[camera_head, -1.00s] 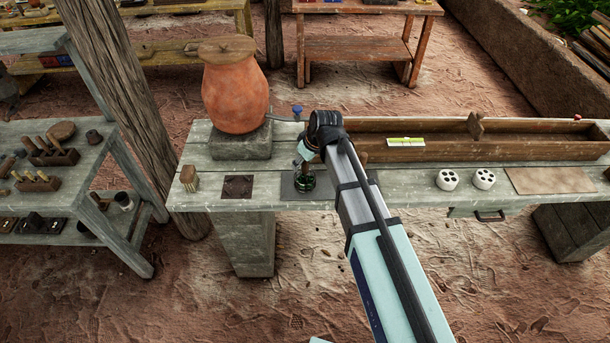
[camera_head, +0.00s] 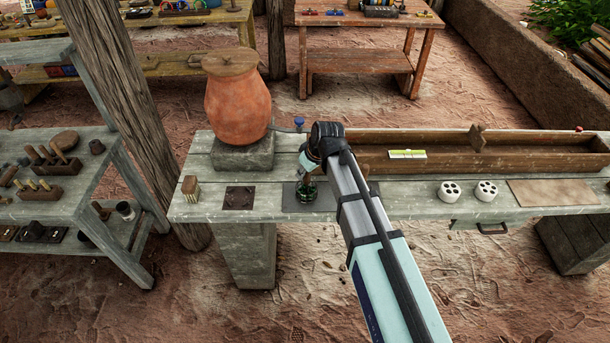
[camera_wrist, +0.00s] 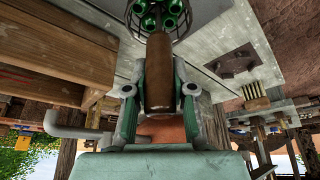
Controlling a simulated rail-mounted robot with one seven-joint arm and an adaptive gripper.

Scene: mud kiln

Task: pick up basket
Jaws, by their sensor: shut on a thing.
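The basket is a small dark wire basket (camera_head: 306,193) holding several green bottles, with an upright brown wooden handle. In the head view it is at the dark mat (camera_head: 325,198) on the grey workbench; I cannot tell whether it touches the mat. My gripper (camera_wrist: 158,88) is shut on the brown handle (camera_wrist: 158,65), one finger on each side. The wire rim and green bottle tops (camera_wrist: 158,14) show at the top of the wrist view. In the head view my arm and wrist partly hide the handle and the fingers.
A clay pot (camera_head: 237,100) on a stone block stands behind left. A brush (camera_head: 190,188) and a dark plate (camera_head: 239,198) lie left. A long wooden trough (camera_head: 440,148) is behind right. Two white holed cylinders (camera_head: 448,191) stand right. The bench front edge is close.

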